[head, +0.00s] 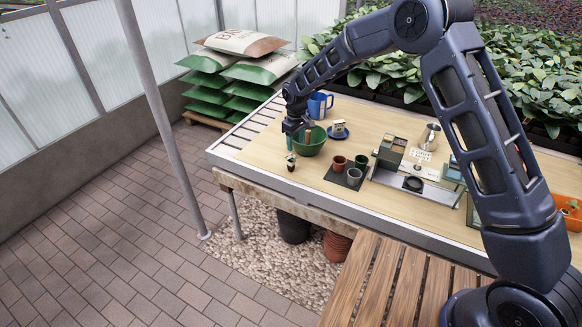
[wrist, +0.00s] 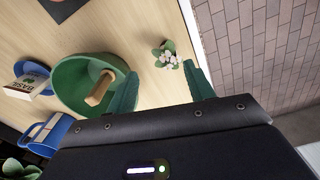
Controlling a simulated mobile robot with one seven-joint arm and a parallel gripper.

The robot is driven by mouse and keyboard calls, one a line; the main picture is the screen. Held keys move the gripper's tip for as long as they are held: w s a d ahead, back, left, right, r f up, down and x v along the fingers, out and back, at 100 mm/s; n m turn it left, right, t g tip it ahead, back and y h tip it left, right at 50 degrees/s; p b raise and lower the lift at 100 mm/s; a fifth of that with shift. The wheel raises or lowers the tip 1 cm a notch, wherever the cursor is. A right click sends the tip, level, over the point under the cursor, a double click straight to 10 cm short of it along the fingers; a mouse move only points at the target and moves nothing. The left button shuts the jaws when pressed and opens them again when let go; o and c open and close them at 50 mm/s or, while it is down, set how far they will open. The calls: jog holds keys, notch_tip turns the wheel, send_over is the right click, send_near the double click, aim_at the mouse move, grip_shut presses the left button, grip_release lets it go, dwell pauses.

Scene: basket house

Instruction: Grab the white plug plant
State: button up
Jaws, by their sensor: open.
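The white plug plant (head: 291,161), a small plant with white flowers and green leaves, stands on the wooden table near its front left edge. In the wrist view the plant (wrist: 167,55) shows from above, just beyond and between my fingertips. My gripper (head: 291,143) points down above the plant, beside the green bowl. In the wrist view my gripper (wrist: 161,82) has its two green fingers apart with nothing between them. The plant's pot is mostly hidden under its leaves in the wrist view.
A green bowl (head: 311,142) stands close to the right of the plant; a wooden handle-like piece (wrist: 100,88) shows in it. Behind are a blue jug (head: 320,104) and a blue dish (head: 338,133) with a small packet. A dark mat (head: 336,178) with several small pots lies right.

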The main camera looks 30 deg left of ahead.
aim_at(291, 160)
jog(key=shift+s+a+f, duration=0.45)
jog(key=shift+a+f, duration=0.05)
jog(key=shift+f, duration=0.2)
notch_tip(291, 160, down, 5)
jog(key=shift+f, duration=0.2)
jog(key=shift+a+f, duration=0.15)
jog(key=shift+f, duration=1.15)
jog(key=shift+a+f, duration=0.1)
jog(key=shift+f, duration=1.2)
jog(key=c, duration=1)
